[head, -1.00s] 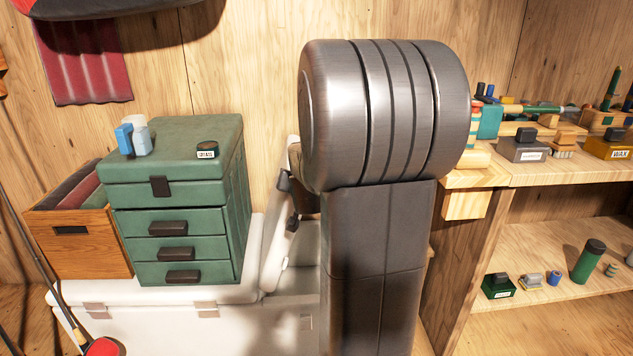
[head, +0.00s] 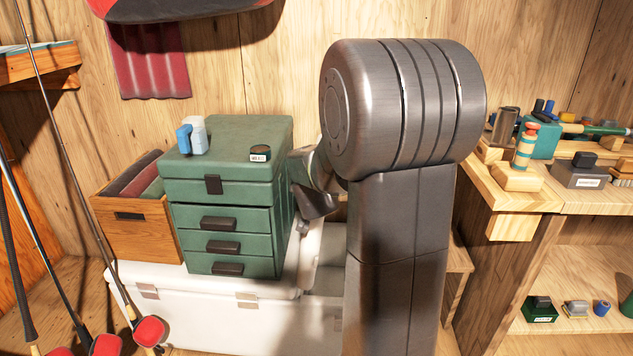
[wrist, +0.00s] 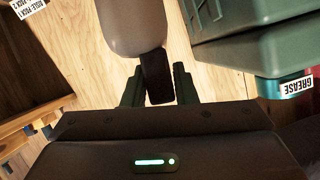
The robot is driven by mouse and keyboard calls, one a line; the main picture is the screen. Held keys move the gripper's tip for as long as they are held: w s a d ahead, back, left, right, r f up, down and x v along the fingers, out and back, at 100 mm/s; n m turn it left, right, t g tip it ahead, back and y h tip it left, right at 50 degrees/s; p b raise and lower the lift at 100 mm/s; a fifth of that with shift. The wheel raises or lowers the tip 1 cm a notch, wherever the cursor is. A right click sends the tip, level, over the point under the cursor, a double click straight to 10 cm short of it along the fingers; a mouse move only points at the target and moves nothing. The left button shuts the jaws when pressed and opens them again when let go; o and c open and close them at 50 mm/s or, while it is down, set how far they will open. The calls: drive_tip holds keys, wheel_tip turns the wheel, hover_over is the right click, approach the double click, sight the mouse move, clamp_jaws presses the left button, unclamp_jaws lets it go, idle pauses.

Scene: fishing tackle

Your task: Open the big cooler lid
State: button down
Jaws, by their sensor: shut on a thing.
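The big white cooler (head: 205,318) stands low against the wall, with a green tackle box on its left part. A white lid panel (head: 308,258) stands steeply tilted beside the tackle box, and part of the cooler's grey interior (head: 326,281) shows to its right. In the wrist view my gripper (wrist: 158,72) is shut on a black handle (wrist: 156,82), between its two green fingers. The handle joins a pale rounded edge (wrist: 130,22), which looks like the lid. In the head view my arm hides the cooler's right side, and the fingertips are not clear.
A wooden crate (head: 138,222) is further left. Rods (head: 75,320) lean in front at left. A workbench (head: 520,193) is at right.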

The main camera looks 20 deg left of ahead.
drive_tip(key=shift+s+a+f, duration=0.1)
drive_tip(key=c, duration=1.2)
unclamp_jaws()
drive_tip(key=shift+c, duration=0.2)
drive_tip(key=shift+s+r, duration=0.2)
drive_tip(key=shift+r, duration=0.05)
drive_tip(key=p+v, duration=0.5)
drive_tip(key=v, duration=0.8)
drive_tip(key=shift+s, duration=0.15)
drive_tip(key=shift+f, duration=0.15)
